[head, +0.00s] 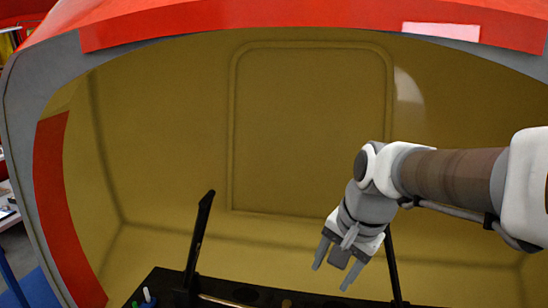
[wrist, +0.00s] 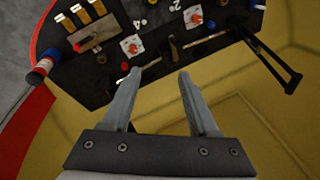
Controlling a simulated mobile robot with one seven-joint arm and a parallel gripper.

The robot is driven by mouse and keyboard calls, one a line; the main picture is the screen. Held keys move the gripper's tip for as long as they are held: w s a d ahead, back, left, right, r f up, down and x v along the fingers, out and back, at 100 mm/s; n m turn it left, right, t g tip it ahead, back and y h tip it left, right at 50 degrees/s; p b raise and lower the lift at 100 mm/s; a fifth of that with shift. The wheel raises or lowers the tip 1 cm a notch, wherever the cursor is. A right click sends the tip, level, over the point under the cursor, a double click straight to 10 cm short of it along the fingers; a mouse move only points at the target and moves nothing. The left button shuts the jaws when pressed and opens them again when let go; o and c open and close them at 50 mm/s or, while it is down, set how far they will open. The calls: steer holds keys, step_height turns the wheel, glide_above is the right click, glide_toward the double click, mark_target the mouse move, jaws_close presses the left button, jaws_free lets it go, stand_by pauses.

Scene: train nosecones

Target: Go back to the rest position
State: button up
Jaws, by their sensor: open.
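My gripper (head: 334,268) hangs in front of the yellow inner wall of the nosecone (head: 310,130), a little above the dark tray at the bottom of the head view. In the wrist view my gripper (wrist: 158,80) has its two grey fingers spread apart with nothing between them. The dark tray (wrist: 93,97) lies beyond the fingertips in the wrist view, and the fingers appear clear of it. My arm reaches in from the right of the head view.
A black upright bracket (head: 199,235) rises from the tray left of my gripper; another (head: 393,265) stands close behind it. The tray carries small parts, including white cards with red knobs (wrist: 194,16) and a blue-and-white cylinder (wrist: 42,68). The red-and-grey nosecone rim (head: 60,190) frames the opening.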

steer(key=s+d+n+t+h, duration=0.1)
steer(key=s+d+n+t, duration=0.1)
steer(key=s+n, duration=0.5)
steer(key=shift+s+d+r+n+h, duration=0.35)
steer(key=shift+s+d, duration=0.45)
steer(key=shift+s, duration=2.05)
